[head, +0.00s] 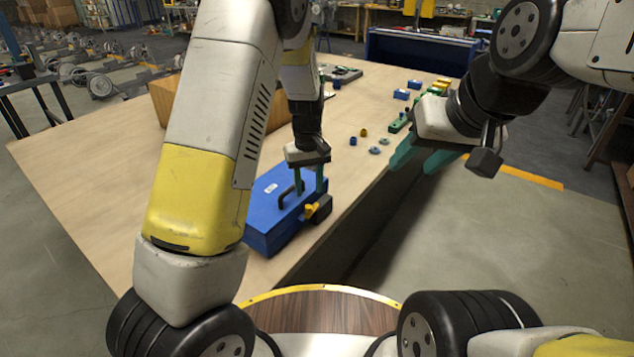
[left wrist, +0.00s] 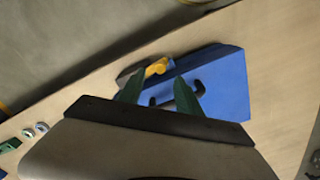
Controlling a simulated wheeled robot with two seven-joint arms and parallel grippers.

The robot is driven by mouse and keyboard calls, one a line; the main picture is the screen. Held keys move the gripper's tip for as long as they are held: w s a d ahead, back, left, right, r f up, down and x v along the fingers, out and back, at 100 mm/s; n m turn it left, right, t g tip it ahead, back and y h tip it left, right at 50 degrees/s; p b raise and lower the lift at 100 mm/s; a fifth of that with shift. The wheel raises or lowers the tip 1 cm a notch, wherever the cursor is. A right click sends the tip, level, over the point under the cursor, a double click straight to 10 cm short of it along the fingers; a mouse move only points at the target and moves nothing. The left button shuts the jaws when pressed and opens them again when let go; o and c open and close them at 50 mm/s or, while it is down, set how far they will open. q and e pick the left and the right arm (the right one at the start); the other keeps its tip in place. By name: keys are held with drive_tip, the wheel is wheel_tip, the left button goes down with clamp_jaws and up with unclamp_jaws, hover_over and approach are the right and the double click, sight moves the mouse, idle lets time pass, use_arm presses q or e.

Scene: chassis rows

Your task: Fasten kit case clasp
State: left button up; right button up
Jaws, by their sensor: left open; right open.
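The blue kit case (head: 262,226) lies on the near edge of the wooden table, with a black handle (head: 288,194) on top. A yellow clasp (head: 311,209) sits at its right side, next to a dark block. In the left wrist view the case (left wrist: 228,82) and the yellow clasp (left wrist: 157,67) show just beyond my fingers. My left gripper (head: 310,188) is open, pointing down over the case, close to the handle and clasp. Whether its fingers touch anything, I cannot tell. My right gripper (head: 413,166) is open and empty, beyond the table's right edge. The clasp's catch is too small to judge.
A cardboard box (head: 166,100) stands behind my left arm. Small blue, green and yellow parts (head: 401,95) and washers (head: 374,150) lie along the table's right side. The table's left part (head: 85,165) is clear.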

sight(309, 206)
use_arm(q)
drive_tip(key=shift+r, duration=0.85)
drive_tip(key=shift+f, duration=0.1)
drive_tip(key=n, duration=0.3)
drive_tip(key=f+n, duration=0.1)
drive_tip(key=n, duration=0.1)
drive_tip(key=shift+n, duration=0.4)
wheel_tip(309, 206, down, 8)
drive_tip(key=shift+r, duration=0.2)
drive_tip(key=shift+c, duration=0.2)
